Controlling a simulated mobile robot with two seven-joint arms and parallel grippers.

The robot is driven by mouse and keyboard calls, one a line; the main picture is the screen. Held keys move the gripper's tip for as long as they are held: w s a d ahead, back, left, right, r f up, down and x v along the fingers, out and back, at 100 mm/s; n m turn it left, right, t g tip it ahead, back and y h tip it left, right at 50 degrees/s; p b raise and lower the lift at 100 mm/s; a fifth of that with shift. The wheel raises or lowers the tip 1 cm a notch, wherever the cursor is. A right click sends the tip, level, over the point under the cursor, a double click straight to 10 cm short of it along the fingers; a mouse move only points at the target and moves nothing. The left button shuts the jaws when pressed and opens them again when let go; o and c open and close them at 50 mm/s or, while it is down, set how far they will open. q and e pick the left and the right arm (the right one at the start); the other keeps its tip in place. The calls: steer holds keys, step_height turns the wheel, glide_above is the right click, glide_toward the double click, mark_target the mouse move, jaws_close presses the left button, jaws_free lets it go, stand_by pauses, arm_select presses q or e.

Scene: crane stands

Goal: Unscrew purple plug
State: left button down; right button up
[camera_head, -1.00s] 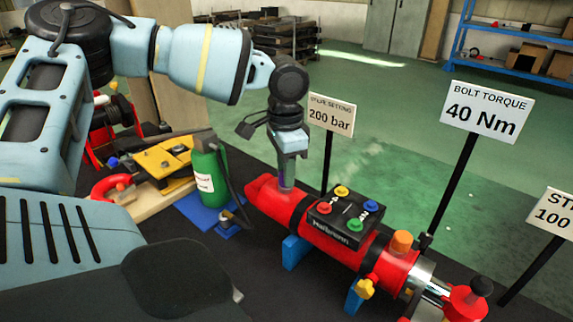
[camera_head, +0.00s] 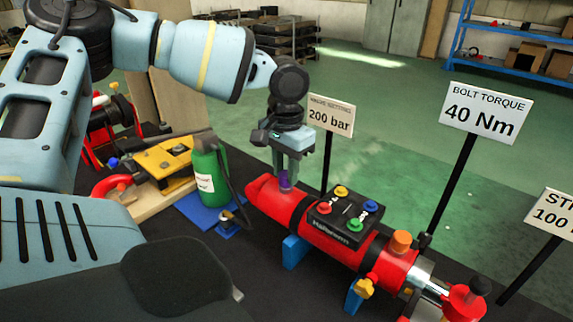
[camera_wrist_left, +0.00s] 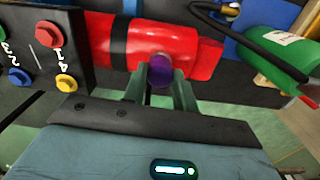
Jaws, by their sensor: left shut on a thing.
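The purple plug (camera_head: 284,180) stands upright near the left end of the red cylinder (camera_head: 330,240). My left gripper (camera_head: 287,174) comes down on it from above, with its two fingers shut on the plug's sides. In the left wrist view the plug (camera_wrist_left: 160,72) sits between the two finger tips, with the red cylinder (camera_wrist_left: 205,55) just behind it. The plug's lower end, where it meets the cylinder, is hard to make out. My right gripper is not in view.
A black control block (camera_head: 343,215) with coloured buttons sits on the cylinder, right of the plug. A green bottle (camera_head: 208,178) stands to the left on a blue base. Signs reading 200 bar (camera_head: 331,117) and 40 Nm (camera_head: 486,115) stand behind on posts.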

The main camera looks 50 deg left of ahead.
arm_select(q)
steer(key=shift+r, duration=0.1)
steer(key=n, duration=0.3)
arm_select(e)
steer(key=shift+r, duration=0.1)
arm_select(q)
steer(key=shift+r, duration=0.2)
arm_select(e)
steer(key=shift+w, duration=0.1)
